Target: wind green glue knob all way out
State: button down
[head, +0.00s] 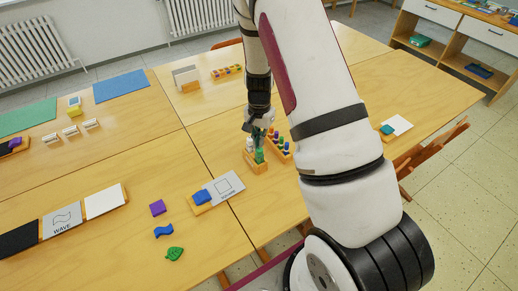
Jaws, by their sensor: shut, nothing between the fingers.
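The green glue stick (259,155) stands upright in a small wooden holder (257,167) near the middle of the table. A white glue stick (250,144) stands beside it at the back left of the same holder. My gripper (258,134) points down just above the green glue stick, with its fingers shut and nothing held between them. The fingers are small in this view, and I cannot tell whether they touch the green stick. The knob itself cannot be made out.
A wooden rack of coloured pegs (279,145) stands close to the right of the holder. A card marked with a square (224,186) and blue clay (202,196) lie to the left front. Bare table lies in front of the holder.

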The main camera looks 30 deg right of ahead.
jog(key=shift+f+b, duration=0.4)
jog(key=shift+f, duration=0.7)
dwell(0.5)
jog(key=shift+r, duration=0.5)
jog(key=c, duration=0.6)
grip_release()
dwell(0.3)
